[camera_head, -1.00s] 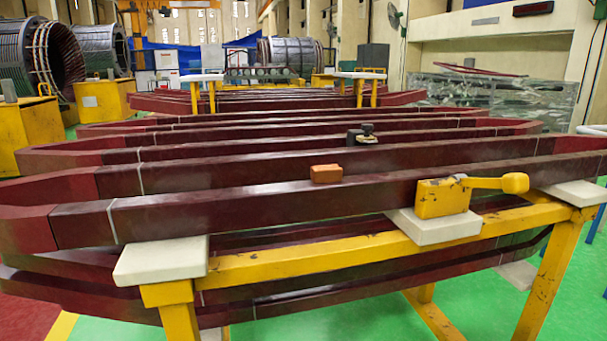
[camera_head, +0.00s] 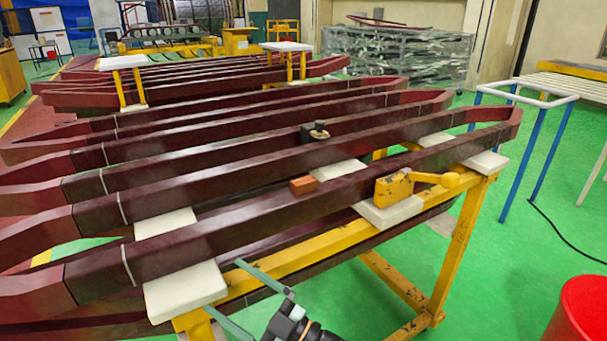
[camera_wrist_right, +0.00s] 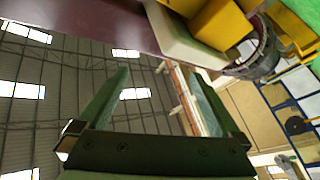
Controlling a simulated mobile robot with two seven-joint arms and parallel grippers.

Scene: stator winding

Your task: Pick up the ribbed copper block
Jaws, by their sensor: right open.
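A small copper-orange block (camera_head: 303,185) lies on the long dark red bars near the middle of the head view. It is too small there to make out ribs. My right gripper (camera_head: 222,286) comes in at the bottom of the head view, in front of the yellow stand, lower and nearer than the block. Its two green fingers are apart and nothing is between them. The open fingers also show in the right wrist view (camera_wrist_right: 160,75), where I cannot see the block. My left gripper is not in view.
A yellow clamp tool (camera_head: 395,187) sits right of the block, and a black knobbed piece (camera_head: 315,132) behind it. The yellow stand (camera_head: 290,258) with white pads (camera_head: 186,290) supports the bars. A red bin (camera_head: 585,312) stands at lower right. Green floor is clear between.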

